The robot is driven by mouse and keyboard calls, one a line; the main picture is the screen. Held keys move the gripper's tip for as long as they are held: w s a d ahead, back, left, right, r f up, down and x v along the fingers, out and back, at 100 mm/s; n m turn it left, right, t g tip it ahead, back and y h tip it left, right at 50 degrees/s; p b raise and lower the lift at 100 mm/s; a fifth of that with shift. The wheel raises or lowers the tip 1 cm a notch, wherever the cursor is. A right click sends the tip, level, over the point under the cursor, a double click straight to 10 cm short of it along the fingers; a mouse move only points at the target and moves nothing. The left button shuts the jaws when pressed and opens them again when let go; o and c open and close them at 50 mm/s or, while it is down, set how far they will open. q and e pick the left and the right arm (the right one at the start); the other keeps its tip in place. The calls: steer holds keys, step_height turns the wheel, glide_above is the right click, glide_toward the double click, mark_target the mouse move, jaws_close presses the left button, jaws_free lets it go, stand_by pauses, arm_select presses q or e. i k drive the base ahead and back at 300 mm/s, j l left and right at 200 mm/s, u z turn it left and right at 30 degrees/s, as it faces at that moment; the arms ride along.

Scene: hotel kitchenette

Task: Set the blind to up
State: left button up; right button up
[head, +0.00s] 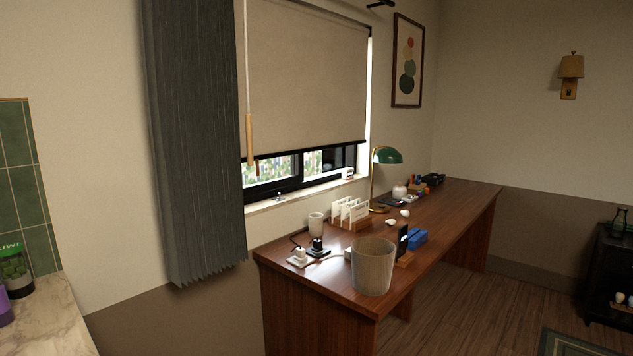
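In the head view a beige roller blind (305,75) hangs over the window. It covers most of the pane, and its dark bottom bar lies above a strip of uncovered glass (290,168). A thin pull cord (246,60) hangs at the blind's left side and ends in a wooden handle (250,137). A second small brown piece (257,167) hangs just below and right of the handle. Neither of my grippers shows in the view.
A grey curtain (195,140) hangs left of the window. A wooden desk (335,283) below the window bears a ribbed bin (373,267), a letter rack (350,212), a green lamp (386,156) and small items. A marble counter (45,318) stands at left.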

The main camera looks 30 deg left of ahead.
mark_target(266, 156)
steer(key=i+u, duration=0.5)
steer(key=i, duration=0.2)
steer(key=i+l+u, duration=0.15)
steer(key=i+u, duration=0.35)
steer(key=i, duration=0.15)
